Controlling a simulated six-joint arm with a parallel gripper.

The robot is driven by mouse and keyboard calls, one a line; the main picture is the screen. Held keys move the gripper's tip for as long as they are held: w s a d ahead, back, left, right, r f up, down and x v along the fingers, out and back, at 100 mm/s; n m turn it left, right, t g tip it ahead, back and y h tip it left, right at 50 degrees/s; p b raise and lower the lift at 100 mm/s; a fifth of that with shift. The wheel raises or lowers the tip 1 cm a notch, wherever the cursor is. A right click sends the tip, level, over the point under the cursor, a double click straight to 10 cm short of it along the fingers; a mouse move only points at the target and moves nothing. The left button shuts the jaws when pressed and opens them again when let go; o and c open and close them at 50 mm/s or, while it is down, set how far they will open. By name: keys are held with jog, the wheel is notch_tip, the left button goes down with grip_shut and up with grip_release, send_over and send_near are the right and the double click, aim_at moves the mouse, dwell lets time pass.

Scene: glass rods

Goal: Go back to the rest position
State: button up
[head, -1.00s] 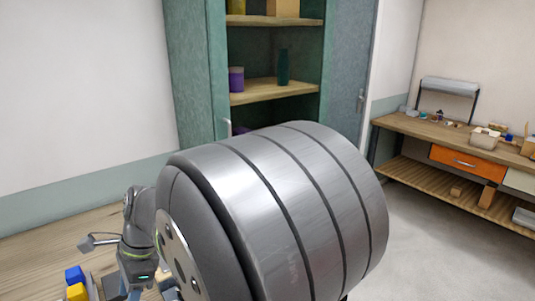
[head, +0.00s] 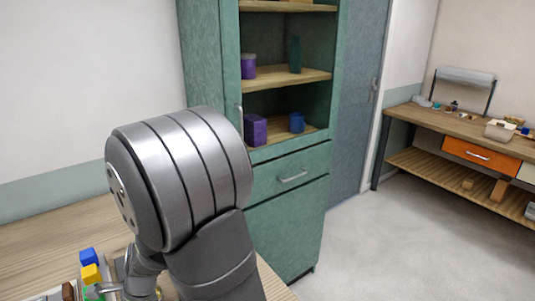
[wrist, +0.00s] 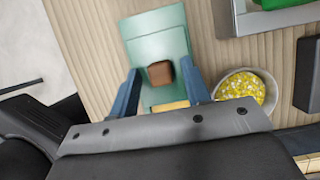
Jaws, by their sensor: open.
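My gripper (wrist: 160,88) shows in the wrist view with its two dark blue fingers spread apart. Nothing is held between them. Beyond the fingers, a small brown block (wrist: 160,73) sits on a pale green tray or board (wrist: 155,28) on the wooden table (wrist: 92,40). The gap between fingers and block is hard to judge. In the head view my grey arm covers much of the lower left, and the fingers cannot be made out there. No glass rods can be made out.
A bowl of yellow bits (wrist: 262,80) stands right of the fingers. A green cabinet (head: 285,215) stands behind my arm; a workbench (head: 450,128) is far right, with open floor between.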

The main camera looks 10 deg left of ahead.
jog(key=w+d, duration=0.4)
jog(key=w+d+r, duration=0.1)
jog(key=w, duration=0.1)
jog(key=shift+d, duration=0.4)
jog(key=v, duration=1.7)
jog(key=s+a+r+t+h, duration=0.1)
jog(key=s+a+r, duration=0.1)
jog(key=r, duration=0.4)
jog(key=shift+s+a+r+h, duration=0.3)
jog(key=shift+s+a+h, duration=0.1)
jog(key=shift+a, duration=0.2)
jog(key=shift+w, duration=0.1)
notch_tip(320, 180, down, 17)
jog(key=g+y, duration=0.1)
jog(key=y, duration=0.1)
jog(key=shift+s+f, duration=0.25)
jog(key=shift+s, duration=0.1)
jog(key=shift+d, duration=0.15)
